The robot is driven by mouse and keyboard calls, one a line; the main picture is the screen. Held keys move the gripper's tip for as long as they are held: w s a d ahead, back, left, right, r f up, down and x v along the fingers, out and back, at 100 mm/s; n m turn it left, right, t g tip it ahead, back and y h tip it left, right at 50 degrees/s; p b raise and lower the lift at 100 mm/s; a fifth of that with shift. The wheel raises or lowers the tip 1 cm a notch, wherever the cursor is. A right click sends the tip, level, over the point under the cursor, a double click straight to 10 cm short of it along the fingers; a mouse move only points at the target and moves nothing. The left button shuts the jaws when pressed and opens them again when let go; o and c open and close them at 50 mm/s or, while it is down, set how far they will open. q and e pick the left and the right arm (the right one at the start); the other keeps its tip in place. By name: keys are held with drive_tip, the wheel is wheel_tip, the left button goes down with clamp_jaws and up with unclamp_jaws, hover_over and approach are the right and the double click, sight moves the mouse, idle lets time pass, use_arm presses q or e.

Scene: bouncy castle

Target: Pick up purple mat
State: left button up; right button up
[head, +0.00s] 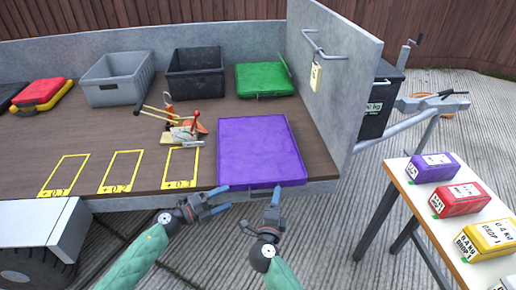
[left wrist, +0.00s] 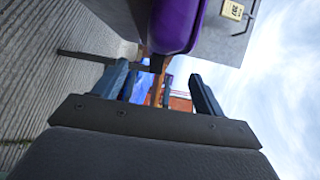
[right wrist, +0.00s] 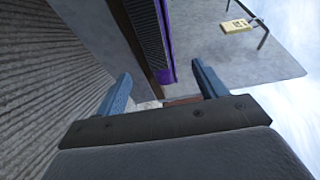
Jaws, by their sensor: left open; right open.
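The purple mat (head: 260,148) lies flat on the right part of the wooden trailer bed, its near edge at the bed's front edge. A dark handle shows on its near side. Its purple edge also shows in the left wrist view (left wrist: 176,25) and in the right wrist view (right wrist: 163,45). My left gripper (head: 226,198) is open and empty, just in front of the mat's near left corner. My right gripper (head: 262,209) is open and empty, in front of the near side and a little lower. Neither gripper visibly holds the mat.
On the trailer bed (head: 110,128) stand a grey crate (head: 118,80), a black crate (head: 195,75), a green case (head: 263,80), a red case (head: 42,93) and loose tools (head: 185,128). A grey upright panel (head: 335,90) rises right of the mat. A table with coloured boxes (head: 462,198) stands right.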

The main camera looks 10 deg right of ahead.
sight(247, 189)
use_arm(q)
drive_tip(key=shift+s+d, duration=0.1)
use_arm(e)
drive_tip(key=shift+d, duration=0.1)
use_arm(q)
drive_tip(key=shift+d, duration=0.1)
use_arm(e)
drive_tip(key=shift+w, duration=0.1)
use_arm(q)
drive_tip(key=shift+x, duration=3.85)
use_arm(e)
drive_tip(key=shift+x, duration=3.85)
drive_tip(key=shift+f, duration=0.1)
use_arm(q)
drive_tip(key=c, duration=1.5)
use_arm(e)
drive_tip(key=shift+d, duration=0.1)
drive_tip(key=c, duration=1.5)
